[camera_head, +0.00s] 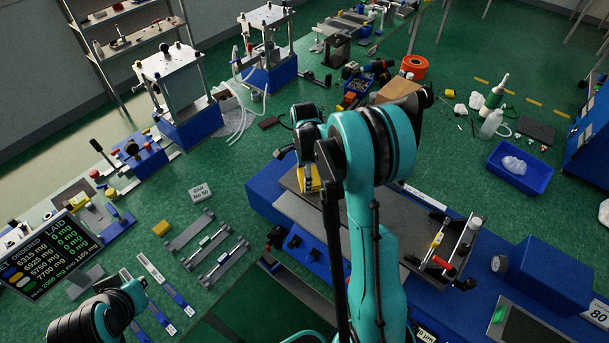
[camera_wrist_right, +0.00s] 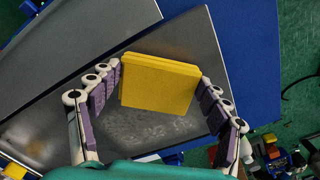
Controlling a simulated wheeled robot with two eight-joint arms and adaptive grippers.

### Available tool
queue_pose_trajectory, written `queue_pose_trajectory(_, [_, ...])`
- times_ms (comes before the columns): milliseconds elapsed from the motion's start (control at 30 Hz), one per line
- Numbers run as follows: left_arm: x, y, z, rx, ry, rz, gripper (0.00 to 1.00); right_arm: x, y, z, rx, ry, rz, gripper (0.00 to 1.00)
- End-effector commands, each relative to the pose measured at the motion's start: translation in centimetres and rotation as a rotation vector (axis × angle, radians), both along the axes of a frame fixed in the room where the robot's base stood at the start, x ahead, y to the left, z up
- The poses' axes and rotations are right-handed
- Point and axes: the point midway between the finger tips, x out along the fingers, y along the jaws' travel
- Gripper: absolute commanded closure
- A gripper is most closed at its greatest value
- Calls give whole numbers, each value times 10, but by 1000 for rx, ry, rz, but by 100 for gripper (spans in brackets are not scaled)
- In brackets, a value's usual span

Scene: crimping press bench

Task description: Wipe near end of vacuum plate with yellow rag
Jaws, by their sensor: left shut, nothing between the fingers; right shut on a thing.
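The grey vacuum plate (camera_head: 310,223) lies on a blue base in the middle of the head view, partly hidden by my right arm. It fills much of the right wrist view (camera_wrist_right: 85,45), where mottled pale smears show near the rag. My right gripper (camera_wrist_right: 160,85) is shut on the folded yellow rag (camera_wrist_right: 158,82) and holds it at the plate's surface; exact contact is hard to tell. The rag also shows in the head view (camera_head: 309,180), at the plate's left end. My left gripper (camera_head: 132,290) is shut and empty at the lower left, its fingers barely visible.
A bar with a red handle (camera_head: 443,263) stands at the plate's right end. Blue presses (camera_head: 190,125) stand at the back left. A blue tray (camera_head: 519,166) and bottles are at the right. Metal strips (camera_head: 215,255) lie left of the base. Green bench between is partly clear.

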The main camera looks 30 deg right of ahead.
Motion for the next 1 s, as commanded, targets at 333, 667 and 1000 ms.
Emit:
queue_pose_trajectory(333, [0, 0, -6, 0, 0, 0, 100, 0, 0, -6, 0, 0, 0, 46])
queue_pose_trajectory(667, [0, 0, -12, 0, 0, 0, 100, 0, 0, -13, 0, 0, 0, 46])
queue_pose_trajectory(1000, [0, 0, -11, 0, 0, 0, 100, 0, 0, -12, 0, 0, 0, 15])
